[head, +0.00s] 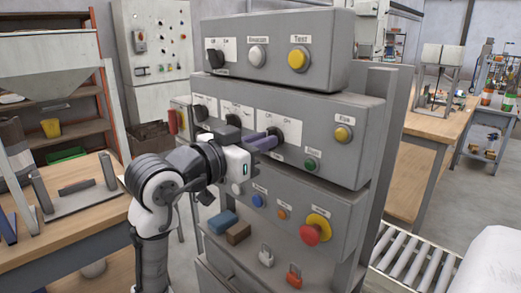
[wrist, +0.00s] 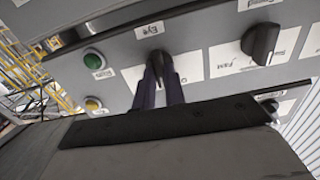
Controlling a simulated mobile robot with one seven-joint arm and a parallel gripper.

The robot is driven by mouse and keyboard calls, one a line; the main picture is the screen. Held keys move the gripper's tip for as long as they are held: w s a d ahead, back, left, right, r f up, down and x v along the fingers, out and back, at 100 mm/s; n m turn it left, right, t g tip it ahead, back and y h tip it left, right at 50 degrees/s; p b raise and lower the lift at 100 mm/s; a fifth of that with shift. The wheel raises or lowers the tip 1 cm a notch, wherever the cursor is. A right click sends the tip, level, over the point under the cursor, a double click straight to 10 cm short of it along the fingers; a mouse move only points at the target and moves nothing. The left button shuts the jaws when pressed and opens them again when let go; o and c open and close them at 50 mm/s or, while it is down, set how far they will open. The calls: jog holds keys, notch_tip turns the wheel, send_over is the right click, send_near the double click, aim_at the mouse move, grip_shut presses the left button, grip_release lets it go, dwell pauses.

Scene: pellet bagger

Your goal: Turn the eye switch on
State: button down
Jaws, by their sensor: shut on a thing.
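The eye switch is a black rotary knob on a grey panel, under an Off/On plate in the head view (head: 276,132). In the wrist view, the knob (wrist: 161,63) sits beside a label reading "Eye". My gripper (head: 268,141) reaches the panel from the left, and its two purple-dark fingers show in the wrist view (wrist: 159,80), one on each side of the knob. They are shut on it. The fingers cover part of the knob, and I cannot tell clearly which setting it points to.
Another black knob (wrist: 262,42) is close beside it. A green button (head: 311,165) and a yellow button (head: 343,134) are to the right. A red mushroom button (head: 312,232) is on the lower panel. Padlocks (head: 294,277) hang below. A roller conveyor (head: 415,260) runs at right.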

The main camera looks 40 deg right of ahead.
jog(key=m+b, duration=0.2)
jog(key=m, duration=0.3)
jog(key=shift+m+b, duration=0.3)
dwell(0.4)
jog(key=c, duration=1.5)
grip_release()
jog(key=shift+o, duration=0.2)
jog(key=shift+a, duration=0.1)
jog(key=s+a+b, duration=0.1)
jog(key=a+b, duration=0.1)
jog(key=a, duration=1.1)
jog(key=shift+a, duration=0.35)
